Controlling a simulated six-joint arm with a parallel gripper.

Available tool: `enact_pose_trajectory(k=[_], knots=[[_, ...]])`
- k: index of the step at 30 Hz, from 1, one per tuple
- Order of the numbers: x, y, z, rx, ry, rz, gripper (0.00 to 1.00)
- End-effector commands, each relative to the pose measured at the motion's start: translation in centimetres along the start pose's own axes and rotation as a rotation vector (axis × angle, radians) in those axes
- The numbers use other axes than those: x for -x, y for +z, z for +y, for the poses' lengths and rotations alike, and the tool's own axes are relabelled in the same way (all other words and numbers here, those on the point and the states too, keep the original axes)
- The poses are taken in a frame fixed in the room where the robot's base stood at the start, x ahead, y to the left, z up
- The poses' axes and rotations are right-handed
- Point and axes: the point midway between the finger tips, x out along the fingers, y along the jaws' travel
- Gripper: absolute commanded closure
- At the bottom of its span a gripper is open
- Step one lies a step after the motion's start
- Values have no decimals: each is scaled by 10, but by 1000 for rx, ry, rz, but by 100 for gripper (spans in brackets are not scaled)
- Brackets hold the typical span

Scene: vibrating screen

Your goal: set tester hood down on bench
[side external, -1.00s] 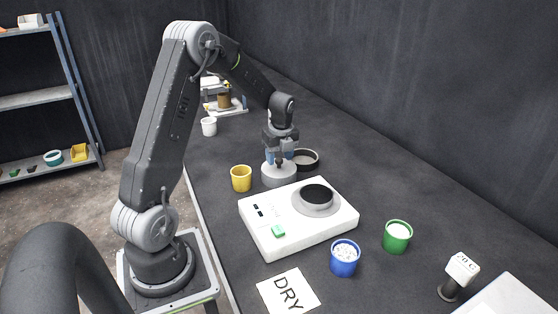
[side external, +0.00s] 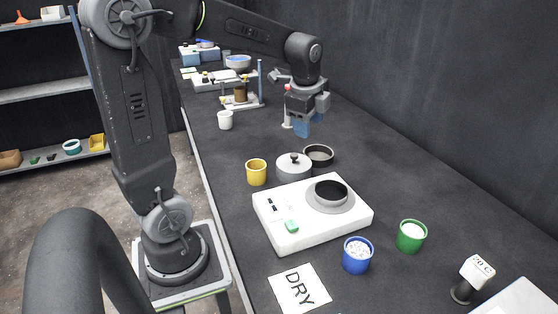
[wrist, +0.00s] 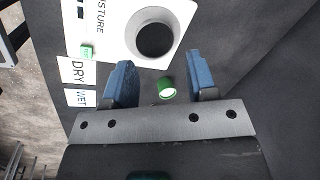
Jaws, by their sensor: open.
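The tester hood (side external: 294,168), a grey round lid with a black knob, sits upright on the dark bench (side external: 420,180), just behind the white moisture tester (side external: 270,226). It is apart from my gripper and does not show in the wrist view. The tester has a dark round opening (side external: 330,191) with a grey ring; the tester also shows in the wrist view (wrist: 120,32). My gripper (side external: 302,129) is raised above the bench, behind the hood. Its blue fingers are apart and empty in the wrist view (wrist: 158,66).
A dark round pan (side external: 319,153) stands right behind the hood, and a yellow cup (side external: 256,173) left of it. A blue cup (side external: 357,256), a green cup (side external: 411,237) and a DRY card (side external: 300,288) are in front.

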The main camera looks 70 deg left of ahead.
Motion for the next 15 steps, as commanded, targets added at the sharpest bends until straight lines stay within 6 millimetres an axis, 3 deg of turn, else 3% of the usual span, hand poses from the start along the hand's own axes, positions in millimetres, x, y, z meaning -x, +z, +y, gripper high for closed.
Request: enact_pose_trajectory(k=[3,9,15], knots=[[29,-27,50,247,-62,67,48],[52,-49,130,671,-89,216,48],[55,-52,179,954,-54,326,48]])
